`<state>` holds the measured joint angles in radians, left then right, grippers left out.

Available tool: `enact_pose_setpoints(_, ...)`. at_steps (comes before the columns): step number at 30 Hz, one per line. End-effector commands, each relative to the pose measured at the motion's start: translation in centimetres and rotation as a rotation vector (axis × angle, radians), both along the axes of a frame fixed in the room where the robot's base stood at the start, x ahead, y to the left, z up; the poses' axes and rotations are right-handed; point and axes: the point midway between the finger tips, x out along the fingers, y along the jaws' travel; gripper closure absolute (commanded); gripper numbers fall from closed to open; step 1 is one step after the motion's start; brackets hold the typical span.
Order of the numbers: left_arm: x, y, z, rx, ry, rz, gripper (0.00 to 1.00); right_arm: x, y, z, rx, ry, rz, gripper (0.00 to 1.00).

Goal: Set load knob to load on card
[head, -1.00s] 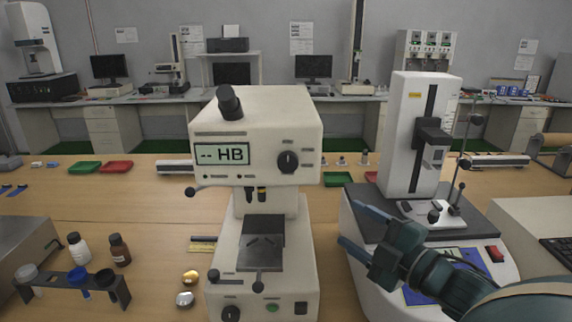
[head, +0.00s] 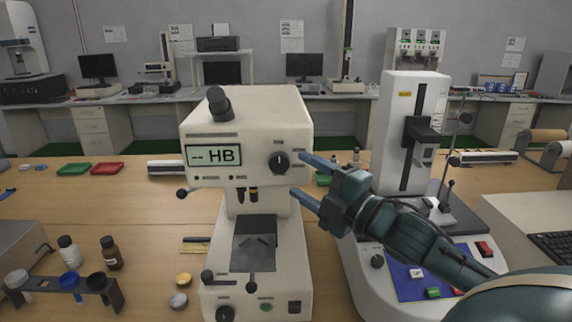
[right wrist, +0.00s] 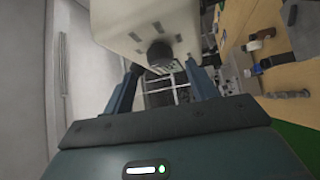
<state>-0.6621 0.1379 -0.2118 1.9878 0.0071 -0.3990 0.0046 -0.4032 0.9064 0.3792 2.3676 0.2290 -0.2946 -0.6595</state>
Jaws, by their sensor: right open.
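The hardness tester (head: 250,110) stands upright on the bench, with a display reading "-- HB". Its black load knob (head: 279,162) is on the upper front, right of the display. My right gripper (head: 303,174) is open and empty, just right of the knob, its two fingers pointing left toward the tester's head. In the right wrist view, the dark round knob (right wrist: 160,53) shows ahead, between and beyond the open fingers (right wrist: 160,90). The gripper is apart from the knob. The knob's setting and any card text are too small to read. My left gripper is not seen.
A second white testing machine (head: 402,130) with a blue front panel stands at the right, behind my right arm. Bottles (head: 111,252) and a dark rack (head: 100,291) are at the lower left. Green (head: 73,170) and red (head: 107,168) trays lie farther back. Bare bench (head: 90,208) shows left of the tester.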

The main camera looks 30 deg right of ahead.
Motion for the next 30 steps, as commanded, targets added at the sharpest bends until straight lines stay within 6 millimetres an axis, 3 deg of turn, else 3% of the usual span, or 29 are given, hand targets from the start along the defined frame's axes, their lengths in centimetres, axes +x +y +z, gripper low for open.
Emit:
enact_pose_setpoints(13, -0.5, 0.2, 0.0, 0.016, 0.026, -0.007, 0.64, 4.5, 1.0, 0.8, 0.002, -0.002, -0.001, 0.43)
enact_pose_setpoints(26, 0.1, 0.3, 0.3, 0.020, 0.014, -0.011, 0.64, 5.2, 1.2, 0.7, 0.000, 0.000, 0.000, 0.43)
enact_pose_setpoints(30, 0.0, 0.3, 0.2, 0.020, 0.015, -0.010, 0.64, 5.2, 1.2, 0.7, 0.000, 0.000, 0.000, 0.52)
